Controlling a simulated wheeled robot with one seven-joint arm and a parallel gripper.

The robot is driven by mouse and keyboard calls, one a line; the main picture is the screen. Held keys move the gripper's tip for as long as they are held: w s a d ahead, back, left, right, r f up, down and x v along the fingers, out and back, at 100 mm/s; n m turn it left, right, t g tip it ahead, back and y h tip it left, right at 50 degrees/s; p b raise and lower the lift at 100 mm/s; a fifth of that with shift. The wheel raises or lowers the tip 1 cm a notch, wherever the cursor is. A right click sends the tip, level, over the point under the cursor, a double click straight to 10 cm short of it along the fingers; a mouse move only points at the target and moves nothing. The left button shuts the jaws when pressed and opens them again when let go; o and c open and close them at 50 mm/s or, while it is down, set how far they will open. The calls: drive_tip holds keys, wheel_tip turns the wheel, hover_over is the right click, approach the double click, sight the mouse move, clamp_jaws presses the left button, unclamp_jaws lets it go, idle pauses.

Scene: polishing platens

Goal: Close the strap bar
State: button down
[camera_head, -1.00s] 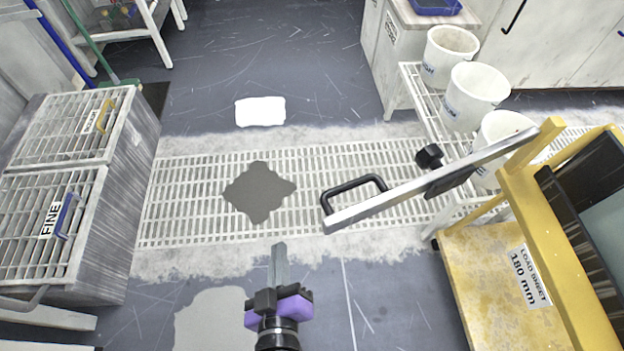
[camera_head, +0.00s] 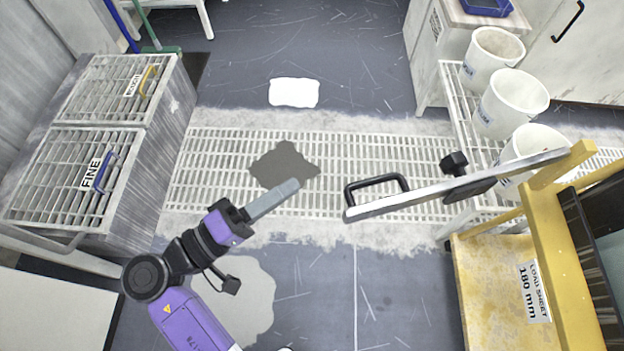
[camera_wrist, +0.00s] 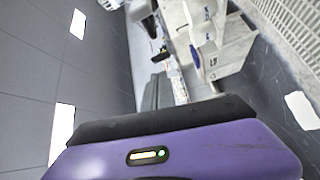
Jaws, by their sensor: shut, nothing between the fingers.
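The strap bar (camera_head: 418,198) is a long pale metal bar. It juts out to the left from the yellow frame (camera_head: 548,235) over the floor grating, standing open. A black loop handle (camera_head: 376,182) is near its free left end, and a black knob (camera_head: 454,163) stands farther along. My gripper (camera_head: 297,186) is shut and empty. Its grey fingers point right and up, left of the bar's free end and handle, with a gap between. In the wrist view the purple gripper body fills the bottom and a grey finger (camera_wrist: 152,92) shows; I cannot clearly pick out the bar there.
White buckets (camera_head: 512,104) stand on a white slatted rack (camera_head: 451,100) behind the bar. A slatted cabinet (camera_head: 120,160) marked FINE is at the left. The yellow platform (camera_head: 495,285) carries a load sheet label (camera_head: 536,292). The floor between is open, with dark and pale patches.

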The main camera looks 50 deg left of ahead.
drive_tip(key=w+d+b, duration=0.1)
drive_tip(key=w+d, duration=0.3)
drive_tip(key=w, duration=0.4)
drive_tip(key=shift+b, duration=0.35)
drive_tip(key=shift+f, duration=0.15)
